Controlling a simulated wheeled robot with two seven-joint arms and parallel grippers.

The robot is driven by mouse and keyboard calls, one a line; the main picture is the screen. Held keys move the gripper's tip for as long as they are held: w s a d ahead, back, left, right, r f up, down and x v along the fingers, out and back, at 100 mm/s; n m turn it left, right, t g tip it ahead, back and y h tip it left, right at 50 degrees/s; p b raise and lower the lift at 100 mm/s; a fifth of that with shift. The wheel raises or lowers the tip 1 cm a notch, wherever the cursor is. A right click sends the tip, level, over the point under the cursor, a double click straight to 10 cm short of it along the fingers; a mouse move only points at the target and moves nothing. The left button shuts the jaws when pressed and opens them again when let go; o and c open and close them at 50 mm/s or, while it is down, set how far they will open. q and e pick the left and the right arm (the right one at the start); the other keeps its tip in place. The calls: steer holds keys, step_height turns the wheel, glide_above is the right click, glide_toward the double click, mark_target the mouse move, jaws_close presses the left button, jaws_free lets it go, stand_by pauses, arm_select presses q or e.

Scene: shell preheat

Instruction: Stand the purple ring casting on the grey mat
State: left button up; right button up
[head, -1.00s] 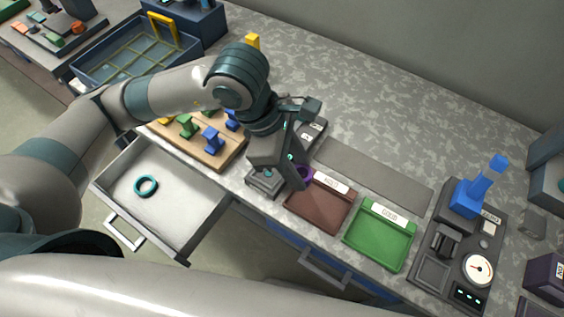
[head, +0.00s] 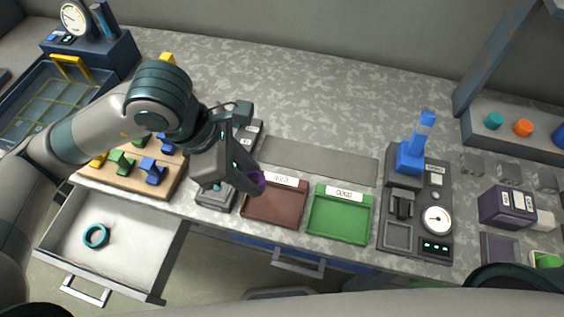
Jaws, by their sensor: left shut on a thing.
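The purple ring casting (head: 257,181) shows at the tip of my left gripper (head: 249,177), which is shut on it. Most of the ring is hidden by the gripper's fingers. The ring is near the upper left corner of the brown HOLD tray, and I cannot tell how high it is above the bench. The grey mat (head: 320,158) is a bare strip lying behind the HOLD and GOOD trays, to the right of my left gripper. My right gripper is not in view.
The brown HOLD tray (head: 272,221) and green GOOD tray (head: 338,235) are empty. A gauge station with a blue lever (head: 412,150) stands right. An open drawer (head: 130,262) holds a teal ring (head: 96,236). A wooden board (head: 118,187) carries coloured pieces.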

arm_select(q)
steer(key=shift+w+a+f+m, duration=0.2)
steer(key=shift+w+a+m, duration=0.15)
steer(key=shift+a+m, duration=0.15)
steer(key=w+a+m+g+y, duration=0.2)
steer(key=w+a+m, duration=0.1)
steer(key=a+m, duration=0.5)
steer(key=w+a+m+g+y, duration=0.2)
steer(key=w+a+m, duration=0.2)
steer(key=a+m, duration=0.4)
steer(key=shift+w+m+g, duration=0.15)
steer(key=shift+m+g, duration=0.15)
steer(key=shift+m, duration=0.3)
